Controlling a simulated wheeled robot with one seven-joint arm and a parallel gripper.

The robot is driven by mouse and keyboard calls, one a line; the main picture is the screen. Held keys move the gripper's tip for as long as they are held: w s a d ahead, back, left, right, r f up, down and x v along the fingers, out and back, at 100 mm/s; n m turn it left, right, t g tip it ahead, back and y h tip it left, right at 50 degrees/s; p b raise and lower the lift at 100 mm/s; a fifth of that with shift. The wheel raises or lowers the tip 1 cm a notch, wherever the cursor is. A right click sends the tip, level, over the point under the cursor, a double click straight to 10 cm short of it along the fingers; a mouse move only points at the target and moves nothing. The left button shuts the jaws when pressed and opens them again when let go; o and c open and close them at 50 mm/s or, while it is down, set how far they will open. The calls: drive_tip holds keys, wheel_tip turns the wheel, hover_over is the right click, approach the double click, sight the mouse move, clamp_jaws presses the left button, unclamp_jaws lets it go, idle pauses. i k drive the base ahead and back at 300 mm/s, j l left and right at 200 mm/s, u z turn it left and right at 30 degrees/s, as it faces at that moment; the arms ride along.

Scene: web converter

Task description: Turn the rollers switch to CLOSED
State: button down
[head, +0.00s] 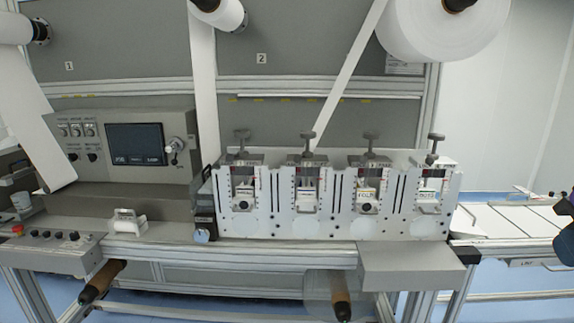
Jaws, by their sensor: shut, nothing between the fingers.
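The grey control console (120,150) stands at the left of the machine in the head view. It carries a dark screen (137,145), and two small black knobs (82,157) sit under a row of small dials. A lower panel (50,250) at the far left has several black knobs (60,235) and a red button (18,231). The labels are too small to read, so I cannot tell which control is the rollers switch or how it is set. My gripper's fingers do not show; a dark shape at the right edge may be part of my arm.
A row of white stations with T-handles (335,195) fills the middle. A large white roll (440,30) hangs above, with paper webs running down. Two brown-handled rollers (100,280) (342,295) stick out below. A conveyor (510,222) lies at right.

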sight(73, 157)
drive_tip(key=u, duration=1.6)
drive_tip(key=i+j+u, duration=0.2)
drive_tip(key=i, duration=0.55)
drive_tip(key=i+u, duration=0.15)
drive_tip(key=i, duration=0.55)
drive_tip(key=i+l+u, duration=0.2)
drive_tip(key=i, duration=0.55)
drive_tip(key=i+l+u, duration=0.2)
drive_tip(key=i, duration=0.5)
